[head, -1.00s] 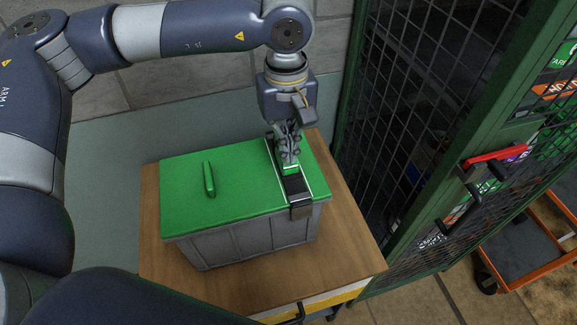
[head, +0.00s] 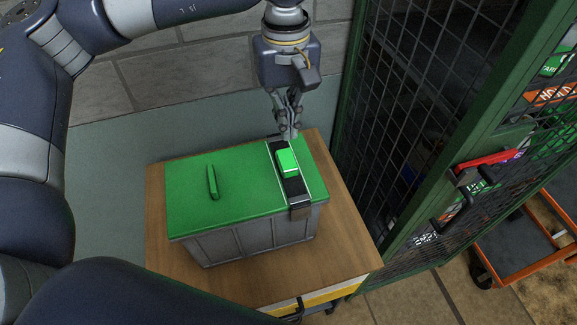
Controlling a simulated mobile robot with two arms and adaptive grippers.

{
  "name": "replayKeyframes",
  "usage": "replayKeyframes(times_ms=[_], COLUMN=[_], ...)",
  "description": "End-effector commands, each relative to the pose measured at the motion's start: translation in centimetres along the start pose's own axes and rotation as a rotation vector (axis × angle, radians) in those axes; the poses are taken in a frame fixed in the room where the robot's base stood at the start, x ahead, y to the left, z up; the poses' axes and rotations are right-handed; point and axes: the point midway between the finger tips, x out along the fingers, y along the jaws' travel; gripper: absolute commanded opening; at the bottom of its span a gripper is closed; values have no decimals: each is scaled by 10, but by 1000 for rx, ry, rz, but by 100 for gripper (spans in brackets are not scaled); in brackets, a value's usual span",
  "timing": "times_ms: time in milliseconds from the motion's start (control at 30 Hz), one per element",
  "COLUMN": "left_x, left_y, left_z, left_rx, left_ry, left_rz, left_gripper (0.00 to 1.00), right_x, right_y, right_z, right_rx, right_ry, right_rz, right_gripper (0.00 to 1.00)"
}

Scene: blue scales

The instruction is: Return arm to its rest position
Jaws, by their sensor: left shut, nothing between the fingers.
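My left gripper (head: 289,136) is shut and empty in the head view. It hangs from the arm above the far edge of a grey box with a green lid (head: 240,192). Its fingertips are just behind and above a small green block (head: 287,162), apart from it as far as I can see. The block sits on the black strap (head: 295,187) that crosses the right part of the lid. My right gripper is not in view.
The box stands on a wooden table (head: 343,262). A green handle (head: 212,182) rises from the lid. To the right is a green mesh cage (head: 415,130) with a red door handle (head: 488,160). An orange cart (head: 535,252) stands at lower right. A wall is behind.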

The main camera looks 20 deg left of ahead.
Motion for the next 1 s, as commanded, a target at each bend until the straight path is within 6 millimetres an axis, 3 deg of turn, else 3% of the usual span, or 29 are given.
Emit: replayKeyframes(times_ms=[133,667,767,1000], left_x=[-8,-9,-18,-62], left_y=[0,0,0,0], left_z=[0,0,0,0], left_rx=[0,1,1,0], left_ry=[0,1,1,1], left_rz=[0,0,1,0], left_gripper=[0,0,0,0], right_x=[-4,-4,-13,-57], right_y=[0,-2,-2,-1], right_z=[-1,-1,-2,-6], right_rx=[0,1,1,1], right_ry=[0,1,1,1], right_rz=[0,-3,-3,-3], right_gripper=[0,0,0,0])
